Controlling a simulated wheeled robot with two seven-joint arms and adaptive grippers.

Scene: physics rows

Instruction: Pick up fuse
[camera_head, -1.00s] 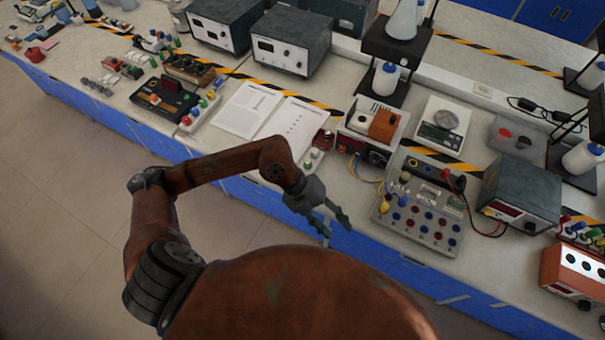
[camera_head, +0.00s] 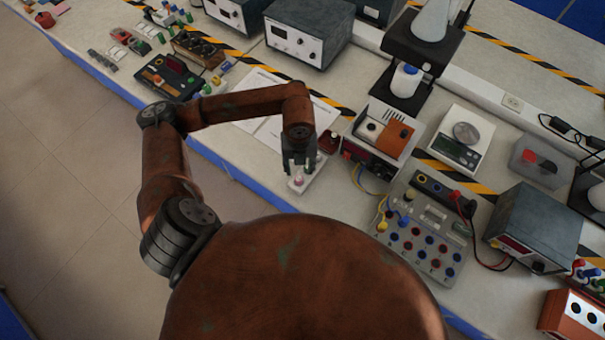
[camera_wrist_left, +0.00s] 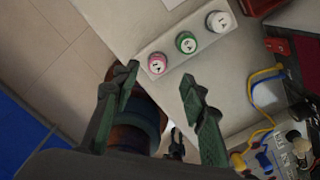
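I cannot pick out a part that is clearly the fuse. A white block (camera_wrist_left: 206,40) carries a row of three round caps: pink (camera_wrist_left: 157,63), green (camera_wrist_left: 186,42) and white (camera_wrist_left: 218,21). In the head view the block (camera_head: 308,181) lies near the bench's front edge, partly hidden by my left gripper (camera_head: 298,168). In the left wrist view my left gripper (camera_wrist_left: 160,80) is open, with its fingers apart and nothing held between them. Its fingertips show just beside the pink-capped end of the block.
A grey terminal board (camera_head: 418,243) with cables stands to the right, beside a power unit (camera_head: 378,143). Paper sheets (camera_head: 262,82) lie behind my left arm. A balance (camera_head: 462,137) and a dark supply box (camera_head: 527,222) stand further right.

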